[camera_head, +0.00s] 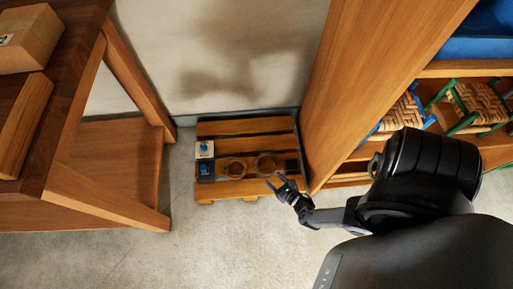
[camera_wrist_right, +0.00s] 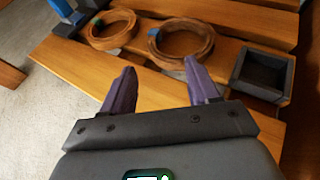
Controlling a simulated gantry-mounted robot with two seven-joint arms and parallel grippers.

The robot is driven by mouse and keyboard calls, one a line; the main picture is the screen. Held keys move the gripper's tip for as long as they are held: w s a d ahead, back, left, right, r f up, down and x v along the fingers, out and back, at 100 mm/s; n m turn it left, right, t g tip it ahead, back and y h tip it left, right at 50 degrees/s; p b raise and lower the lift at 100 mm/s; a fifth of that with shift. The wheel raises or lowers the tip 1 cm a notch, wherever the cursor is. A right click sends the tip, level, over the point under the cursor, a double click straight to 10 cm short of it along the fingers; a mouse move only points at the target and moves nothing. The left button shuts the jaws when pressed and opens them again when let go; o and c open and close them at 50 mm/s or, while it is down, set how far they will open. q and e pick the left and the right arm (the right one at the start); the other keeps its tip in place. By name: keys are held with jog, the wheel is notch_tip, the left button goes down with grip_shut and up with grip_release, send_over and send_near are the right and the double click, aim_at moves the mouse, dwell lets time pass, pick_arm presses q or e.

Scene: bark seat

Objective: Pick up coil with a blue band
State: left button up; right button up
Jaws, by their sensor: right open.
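The coil with a blue band (camera_wrist_right: 166,56) is a flat brown ring lying on the slatted wooden platform; its blue band (camera_wrist_right: 153,33) is on its left side. It is the right one of two coils, and it also shows in the head view (camera_head: 265,170). The other coil (camera_wrist_right: 112,43) lies to its left and has a green-teal band (camera_wrist_right: 97,24). My right gripper (camera_wrist_right: 160,66) is open and empty, its dark purple fingers pointing towards the blue-banded coil from the near side. In the head view my right gripper (camera_head: 277,181) is at the platform's front right. My left gripper is not in view.
A dark open box (camera_wrist_right: 262,72) stands right of the coils on the platform (camera_head: 245,127). A blue item (camera_head: 205,168) and a pale card (camera_head: 204,149) are at its left end. A wooden table (camera_head: 85,60) stands left, a shelf (camera_head: 365,75) with woven stools right.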

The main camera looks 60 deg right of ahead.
jog(key=b, duration=0.3)
send_near(259, 167)
jog(key=x, duration=0.3)
jog(key=shift+w+d+f, duration=0.15)
jog(key=shift+w+d, duration=0.05)
jog(key=shift+w+d+f, duration=0.15)
jog(key=shift+w+d, duration=0.1)
jog(key=shift+w, duration=0.2)
jog(key=b+x, duration=0.2)
jog(key=x, duration=0.2)
jog(key=shift+a+b, duration=0.2)
jog(key=shift+b, duration=0.2)
jog(key=shift+w+d, duration=0.3)
jog(key=shift+w, duration=0.25)
jog(key=shift+s, duration=0.1)
jog(key=shift+c, duration=0.2)
jog(key=shift+a+f, duration=0.1)
jog(key=shift+c, duration=1.2)
grip_shut()
